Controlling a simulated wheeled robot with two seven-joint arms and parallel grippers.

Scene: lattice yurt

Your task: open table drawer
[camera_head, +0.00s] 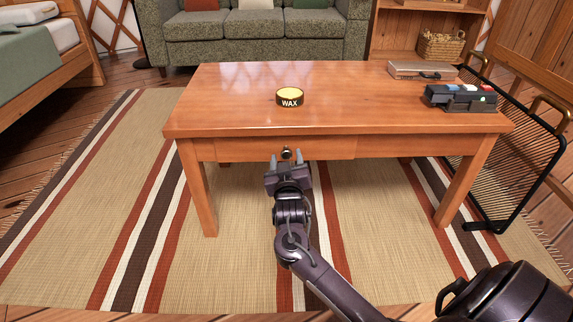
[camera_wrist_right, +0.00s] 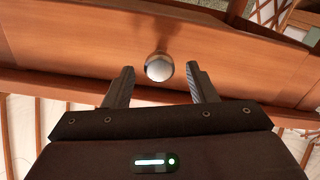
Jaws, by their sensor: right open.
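The wooden table (camera_head: 345,120) stands on a striped rug in front of me. Its drawer (camera_head: 240,148) is in the front apron and looks shut, with its face flush with the apron. A small round metal knob (camera_head: 286,153) is on the drawer front; it also shows in the right wrist view (camera_wrist_right: 159,67). My right gripper (camera_head: 286,160) is open just in front of the knob. In the right wrist view its two fingers (camera_wrist_right: 160,88) point at the drawer, one on each side of the knob's line, with the knob slightly beyond the tips. My left gripper is not in view.
A tin labelled WAX (camera_head: 290,97) stands on the tabletop. A grey box (camera_head: 422,70) and a dark device with buttons (camera_head: 460,97) are at the table's right. A black mesh rack (camera_head: 515,160) leans beside the right legs. The rug (camera_head: 240,255) before the table is clear.

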